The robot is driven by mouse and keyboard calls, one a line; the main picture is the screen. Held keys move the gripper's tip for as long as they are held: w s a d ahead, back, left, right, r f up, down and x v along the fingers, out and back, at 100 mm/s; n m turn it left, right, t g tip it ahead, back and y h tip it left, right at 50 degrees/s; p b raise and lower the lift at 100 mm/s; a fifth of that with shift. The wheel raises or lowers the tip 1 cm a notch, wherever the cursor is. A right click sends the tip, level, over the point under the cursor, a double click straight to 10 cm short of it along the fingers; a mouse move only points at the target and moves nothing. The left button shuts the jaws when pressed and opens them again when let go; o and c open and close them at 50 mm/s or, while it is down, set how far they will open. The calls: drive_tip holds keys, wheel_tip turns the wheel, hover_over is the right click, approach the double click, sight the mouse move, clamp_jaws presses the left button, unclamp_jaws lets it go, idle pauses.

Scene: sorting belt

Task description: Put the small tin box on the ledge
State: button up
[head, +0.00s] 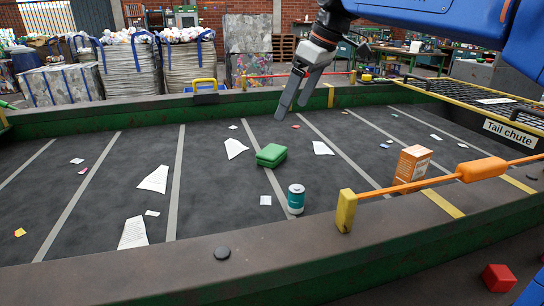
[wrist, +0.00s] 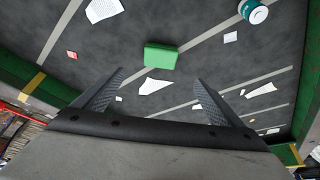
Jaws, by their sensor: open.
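The small tin box, a green box with rounded edges (head: 271,155), lies flat on the dark belt near the middle in the head view. In the wrist view the green box (wrist: 160,56) shows ahead of the jaws, near the top centre. My gripper (head: 292,108) is above the far part of the belt, pointing down. In the wrist view its two fingers (wrist: 158,80) are apart, with nothing between them. The box is apart from the fingers. The ledge seems to be the flat brown rim (head: 290,240) along the belt's near side.
A teal and white can (head: 296,198) stands near the green box. An orange carton (head: 413,165) stands at the right, behind an orange bar (head: 420,184) on yellow posts. Paper scraps litter the belt. A red block (head: 499,278) is beyond the rim.

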sight(273, 151)
drive_tip(key=x, duration=1.6)
drive_tip(key=shift+s+d+f, duration=0.1)
drive_tip(key=shift+d, duration=0.05)
drive_tip(key=shift+c, duration=0.3)
drive_tip(key=c, duration=1.2)
wheel_tip(273, 151, up, 18)
drive_tip(key=shift+r, duration=0.1)
